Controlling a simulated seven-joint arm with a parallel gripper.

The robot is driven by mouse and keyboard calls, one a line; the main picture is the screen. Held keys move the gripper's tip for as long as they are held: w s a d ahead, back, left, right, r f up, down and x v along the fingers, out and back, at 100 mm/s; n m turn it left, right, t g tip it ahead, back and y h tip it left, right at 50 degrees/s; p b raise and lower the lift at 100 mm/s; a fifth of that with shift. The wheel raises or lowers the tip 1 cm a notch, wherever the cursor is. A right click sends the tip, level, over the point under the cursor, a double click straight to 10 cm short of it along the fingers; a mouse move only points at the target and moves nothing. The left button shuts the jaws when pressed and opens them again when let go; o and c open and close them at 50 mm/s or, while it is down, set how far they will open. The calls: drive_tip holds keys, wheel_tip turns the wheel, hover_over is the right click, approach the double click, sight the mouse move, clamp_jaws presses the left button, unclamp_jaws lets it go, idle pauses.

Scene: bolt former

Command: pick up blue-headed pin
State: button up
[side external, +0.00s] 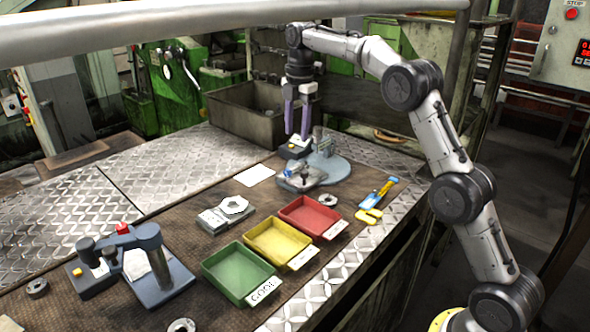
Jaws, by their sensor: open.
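The blue-headed pin (288,174) appears as a small blue spot on the grey fixture (328,172) on the work table. It is too small to tell whether it stands upright or is tilted. My gripper (297,133) points down with its two purple fingers apart and empty. It hangs above and behind the fixture in the side external view, higher than the pin and apart from it.
Green (228,286), yellow (262,255) and red (292,227) trays line the front right. A blue-and-yellow tool (378,196) lies right of the fixture. A grey press (160,275) stands front left. A dark bin (232,125) is behind.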

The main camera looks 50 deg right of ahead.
sight(295, 167)
drive_tip(key=f, duration=0.7)
drive_tip(key=w+f, duration=0.1)
drive_tip(key=f, duration=0.2)
drive_tip(key=shift+d+f, duration=0.1)
drive_tip(key=shift+f, duration=0.25)
drive_tip(key=shift+s, duration=0.1)
clamp_jaws()
